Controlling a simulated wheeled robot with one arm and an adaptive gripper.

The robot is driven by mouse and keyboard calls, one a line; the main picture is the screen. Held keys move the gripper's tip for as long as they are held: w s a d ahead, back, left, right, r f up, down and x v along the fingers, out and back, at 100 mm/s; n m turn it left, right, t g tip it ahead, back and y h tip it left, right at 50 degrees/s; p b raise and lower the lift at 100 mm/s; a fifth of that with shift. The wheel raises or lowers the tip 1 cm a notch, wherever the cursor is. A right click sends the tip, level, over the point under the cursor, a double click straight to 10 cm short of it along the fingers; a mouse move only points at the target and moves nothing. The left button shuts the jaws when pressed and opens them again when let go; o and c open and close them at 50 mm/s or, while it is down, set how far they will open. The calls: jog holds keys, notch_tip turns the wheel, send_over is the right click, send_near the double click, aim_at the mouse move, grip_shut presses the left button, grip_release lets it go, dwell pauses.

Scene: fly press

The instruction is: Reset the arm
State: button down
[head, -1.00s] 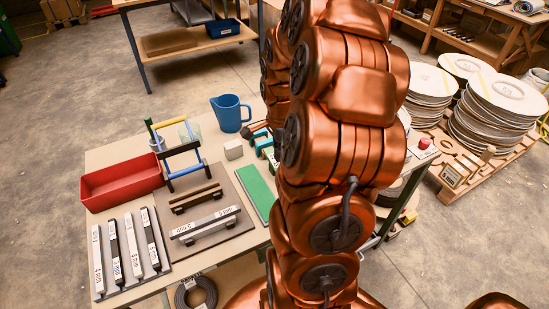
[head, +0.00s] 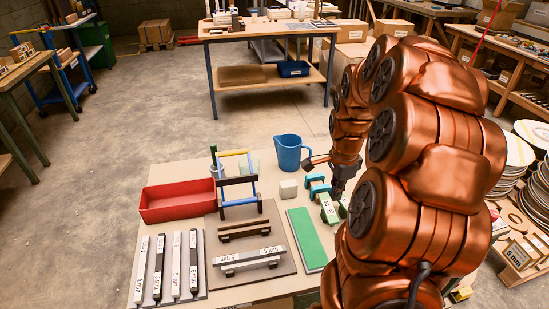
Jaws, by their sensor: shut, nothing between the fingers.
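My copper arm rises on the right in the head view and folds over, its far end hanging down above the table. My gripper (head: 337,190) is a small dark shape at that end, shut and empty. It is beside the green-and-white items (head: 328,209) at the table's right part; I cannot tell whether it touches them. Its fingertips are small and partly lost against these items.
The table (head: 183,171) holds a red bin (head: 178,203), a blue jug (head: 289,152), a dark stand with bars (head: 250,245), a green strip (head: 307,238) and turquoise blocks (head: 317,186). Stacked plates (head: 534,180) stand at the right.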

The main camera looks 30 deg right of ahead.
jog(key=s+a+r+n, duration=0.2)
jog(key=s+a+n, duration=0.1)
jog(key=a+n, duration=0.3)
jog(key=s+a+r+n+g, duration=0.1)
jog(key=s+a+r+n, duration=0.2)
jog(key=a, duration=0.6)
jog(key=s+a+r+n, duration=0.1)
jog(key=s+a+n, duration=0.2)
jog(key=a+n, duration=0.35)
jog(key=s+a+n+p, duration=0.1)
jog(key=s+a+n, duration=0.5)
jog(key=s, duration=0.2)
jog(key=shift+s+r+g, duration=0.15)
jog(key=shift+r+g, duration=0.05)
jog(key=shift+g, duration=0.2)
jog(key=shift+s+a, duration=0.1)
